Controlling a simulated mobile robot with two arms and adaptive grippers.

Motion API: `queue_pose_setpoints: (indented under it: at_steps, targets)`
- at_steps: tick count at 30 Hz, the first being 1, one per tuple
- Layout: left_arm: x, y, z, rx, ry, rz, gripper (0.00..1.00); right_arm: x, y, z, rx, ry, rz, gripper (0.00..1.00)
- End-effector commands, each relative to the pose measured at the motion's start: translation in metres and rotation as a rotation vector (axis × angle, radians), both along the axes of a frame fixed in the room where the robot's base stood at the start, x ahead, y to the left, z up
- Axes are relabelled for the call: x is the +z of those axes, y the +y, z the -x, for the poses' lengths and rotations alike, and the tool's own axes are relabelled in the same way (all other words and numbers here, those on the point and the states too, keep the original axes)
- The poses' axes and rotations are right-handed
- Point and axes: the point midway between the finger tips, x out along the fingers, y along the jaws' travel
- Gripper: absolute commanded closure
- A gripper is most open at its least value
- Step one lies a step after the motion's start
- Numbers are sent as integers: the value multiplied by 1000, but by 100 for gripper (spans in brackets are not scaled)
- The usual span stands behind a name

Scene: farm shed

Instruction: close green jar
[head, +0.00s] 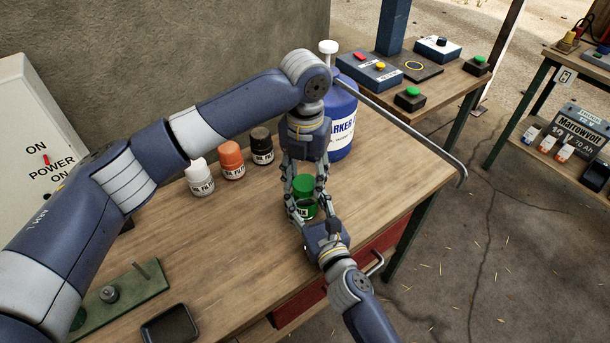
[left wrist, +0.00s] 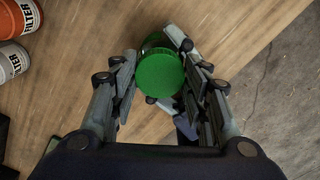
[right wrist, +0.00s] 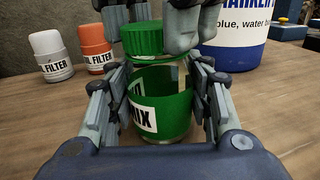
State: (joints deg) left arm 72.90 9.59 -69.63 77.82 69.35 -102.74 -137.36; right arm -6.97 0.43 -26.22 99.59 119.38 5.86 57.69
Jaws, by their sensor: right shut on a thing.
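A green-labelled glass jar (right wrist: 162,103) stands upright on the wooden workbench (head: 400,185). Its ribbed green lid (left wrist: 160,75) sits on its top; whether it is screwed tight I cannot tell. My right gripper (head: 314,212) is shut on the jar's body from the side, with a finger along each side in the right wrist view. My left gripper (head: 305,178) points down from above. It is open, with its fingers on either side of the lid. The fingers partly hide the jar in the head view.
White (head: 200,178), orange (head: 231,160) and dark (head: 262,146) filter bottles stand left of the jar. A big blue marker jug (head: 341,125) stands behind it. A metal rod (head: 410,130) juts past the bench's right side.

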Motion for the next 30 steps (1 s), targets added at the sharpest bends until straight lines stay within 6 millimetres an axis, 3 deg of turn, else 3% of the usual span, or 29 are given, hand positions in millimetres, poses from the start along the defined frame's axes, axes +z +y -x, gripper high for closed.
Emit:
queue_pose_setpoints:
  at_steps: [1, 3, 16, 30]
  targets:
    - [1, 0, -1, 2, -3, 1, 44, -2, 0, 1, 0, 3, 1, 100]
    - [1, 0, -1, 2, -3, 1, 34, -2, 0, 1, 0, 3, 1, 100]
    - [9, -1, -1, 3, -2, 2, 34, -1, 0, 0, 0, 3, 1, 100]
    - [99, 0, -1, 3, -4, 1, 34, -1, 0, 0, 0, 2, 1, 100]
